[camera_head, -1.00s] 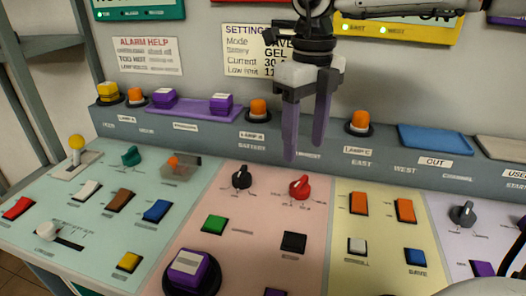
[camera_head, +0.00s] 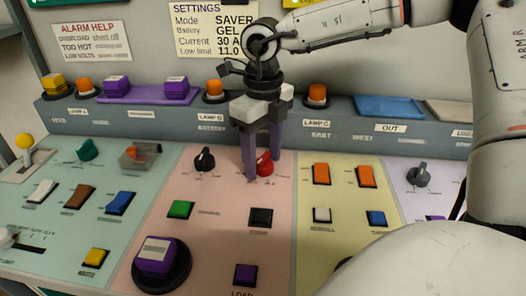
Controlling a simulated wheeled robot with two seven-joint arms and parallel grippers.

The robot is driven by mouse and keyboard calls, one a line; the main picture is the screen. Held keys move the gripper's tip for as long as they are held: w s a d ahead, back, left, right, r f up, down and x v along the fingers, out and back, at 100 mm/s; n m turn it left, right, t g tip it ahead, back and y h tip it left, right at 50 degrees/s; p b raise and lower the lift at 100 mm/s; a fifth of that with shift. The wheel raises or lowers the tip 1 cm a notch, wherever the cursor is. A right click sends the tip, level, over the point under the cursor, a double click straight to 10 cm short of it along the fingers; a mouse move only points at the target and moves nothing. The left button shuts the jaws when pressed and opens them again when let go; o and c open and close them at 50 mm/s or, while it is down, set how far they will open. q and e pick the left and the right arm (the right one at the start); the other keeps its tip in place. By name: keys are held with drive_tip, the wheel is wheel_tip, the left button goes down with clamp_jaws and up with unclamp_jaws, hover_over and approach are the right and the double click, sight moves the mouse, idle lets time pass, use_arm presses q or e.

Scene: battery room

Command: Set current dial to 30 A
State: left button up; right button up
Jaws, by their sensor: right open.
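On the pink panel, a red dial (camera_head: 265,165) sits to the right of a black dial (camera_head: 204,160). Their labels are too small to read, so I cannot tell by name which is the current dial. My right gripper (camera_head: 263,168) points down at the red dial, its two purple fingers open. The dial shows between and partly behind them; I cannot tell whether they touch it. Its pointer and part of its scale are hidden. The settings card (camera_head: 213,30) reads Mode SAVER, Battery GEL, Current 30 A. My left gripper is not in view.
Below the dials are a green button (camera_head: 181,209), a black button (camera_head: 260,217) and a big purple button (camera_head: 157,257). Orange switches (camera_head: 321,173) stand to the right on the yellow panel. An orange lamp (camera_head: 317,95) and a blue tray (camera_head: 388,107) are on the ledge behind.

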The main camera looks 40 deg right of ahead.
drive_tip(key=c, duration=0.9)
drive_tip(key=shift+o, duration=0.2)
drive_tip(key=shift+n+b, duration=0.4)
drive_tip(key=shift+f+n+b, duration=0.1)
drive_tip(key=shift+n+b, duration=0.4)
drive_tip(key=shift+n, duration=0.1)
drive_tip(key=n+b, duration=0.1)
drive_tip(key=n, duration=0.1)
drive_tip(key=shift+n, duration=0.3)
drive_tip(key=n+b, duration=0.1)
drive_tip(key=n, duration=0.2)
drive_tip(key=shift+n, duration=0.5)
drive_tip(key=o, duration=0.9)
drive_tip(key=shift+c, duration=0.2)
